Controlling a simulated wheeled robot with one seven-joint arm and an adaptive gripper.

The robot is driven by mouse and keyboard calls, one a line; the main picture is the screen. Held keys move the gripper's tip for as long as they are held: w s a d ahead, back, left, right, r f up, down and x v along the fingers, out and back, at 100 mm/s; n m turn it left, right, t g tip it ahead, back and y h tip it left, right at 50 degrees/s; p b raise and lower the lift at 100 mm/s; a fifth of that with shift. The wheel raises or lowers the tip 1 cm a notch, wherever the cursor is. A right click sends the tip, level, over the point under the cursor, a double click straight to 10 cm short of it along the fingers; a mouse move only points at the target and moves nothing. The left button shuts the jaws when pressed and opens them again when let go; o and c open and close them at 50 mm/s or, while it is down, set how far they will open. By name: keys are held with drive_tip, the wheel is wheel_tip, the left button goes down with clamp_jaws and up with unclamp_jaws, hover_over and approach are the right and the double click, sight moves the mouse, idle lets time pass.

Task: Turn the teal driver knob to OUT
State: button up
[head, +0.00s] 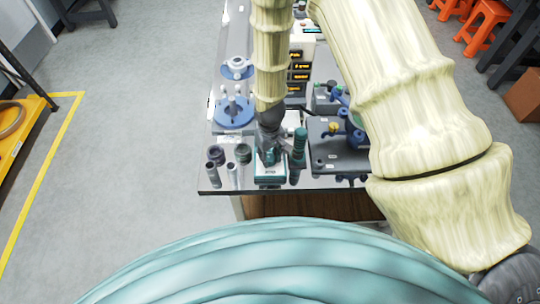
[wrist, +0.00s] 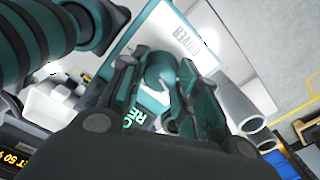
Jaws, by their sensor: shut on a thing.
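The driver is a white-topped box with teal edges (head: 270,171) near the front edge of the bench, below my gripper (head: 268,150). In the wrist view its white top (wrist: 190,32) carries the printed word DRIVER. The teal knob (wrist: 160,68) shows between my two fingers in the wrist view. My gripper is shut on it, with a finger on either side. In the head view my gripper hides the knob. Fingers and palm cover most of the markings around it, so I cannot tell which position it points to.
A teal-and-black ribbed handle (head: 299,145) stands upright close right of the driver; it also shows in the wrist view (wrist: 28,38). Grey cylinders (head: 233,174) stand to the left. A blue round fixture (head: 234,112) is behind left, and a dark plate with fittings (head: 337,150) is right.

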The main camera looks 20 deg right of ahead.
sight(270, 157)
drive_tip(key=shift+n, duration=0.9)
drive_tip(key=o, duration=1.1)
drive_tip(key=shift+c, duration=0.2)
wheel_tip(270, 157, up, 12)
